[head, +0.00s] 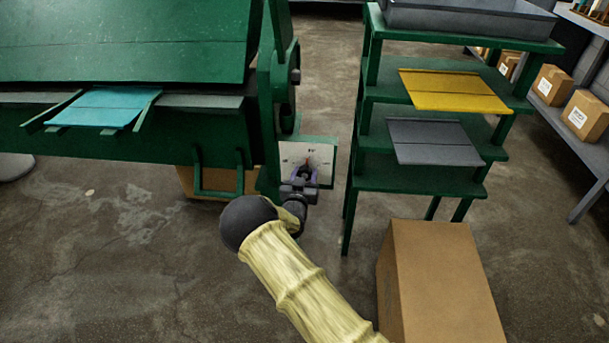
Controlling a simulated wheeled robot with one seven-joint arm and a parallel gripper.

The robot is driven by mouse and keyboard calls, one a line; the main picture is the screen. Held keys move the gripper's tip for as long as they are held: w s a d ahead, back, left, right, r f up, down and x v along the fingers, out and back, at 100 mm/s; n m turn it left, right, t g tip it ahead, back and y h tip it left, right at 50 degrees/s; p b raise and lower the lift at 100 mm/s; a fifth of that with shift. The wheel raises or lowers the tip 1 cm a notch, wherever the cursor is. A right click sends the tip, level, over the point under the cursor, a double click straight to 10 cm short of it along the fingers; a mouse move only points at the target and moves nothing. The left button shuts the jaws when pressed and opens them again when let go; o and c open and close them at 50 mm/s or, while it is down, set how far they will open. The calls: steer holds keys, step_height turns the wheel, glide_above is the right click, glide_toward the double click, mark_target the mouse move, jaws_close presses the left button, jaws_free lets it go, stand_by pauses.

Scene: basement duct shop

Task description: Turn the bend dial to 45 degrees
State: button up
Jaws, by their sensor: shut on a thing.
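The bend dial is on a pale plate (325,156) with dark marks, set in a green frame at the right end of the green bending machine (140,45). A small brownish pointer or knob shows at the plate's middle, just above my gripper. My gripper (305,174) is up against the plate's lower middle, its fingers shut on the dial's knob, which they mostly hide. Some purple shows at the fingers. The marks are too small to read, so I cannot tell the dial's angle. My arm in a yellow sleeve reaches up from the bottom.
A teal sheet (105,106) lies on the machine's front supports. To the right, a green rack holds a yellow sheet (455,91), a grey sheet (433,140) and a grey tray (470,18) on top. A cardboard box (440,285) stands on the floor right of my arm.

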steer(key=n, duration=0.4)
steer(key=shift+d+f, duration=0.1)
steer(key=n, duration=0.5)
steer(key=shift+t+y, duration=0.3)
steer(key=shift+t, duration=0.1)
steer(key=n, duration=0.4)
steer(key=shift+s, duration=0.1)
steer(key=n+y, duration=0.1)
steer(key=n, duration=0.3)
steer(key=shift+n, duration=0.3)
steer(key=o, duration=1)
steer(key=s+p, duration=0.1)
steer(key=s, duration=0.4)
steer(key=s+f+p, duration=0.1)
steer(key=s, duration=0.5)
steer(key=s+p, duration=0.1)
steer(key=s, duration=0.5)
steer(key=shift+s+a+f, duration=0.15)
steer(key=shift+a+f, duration=0.1)
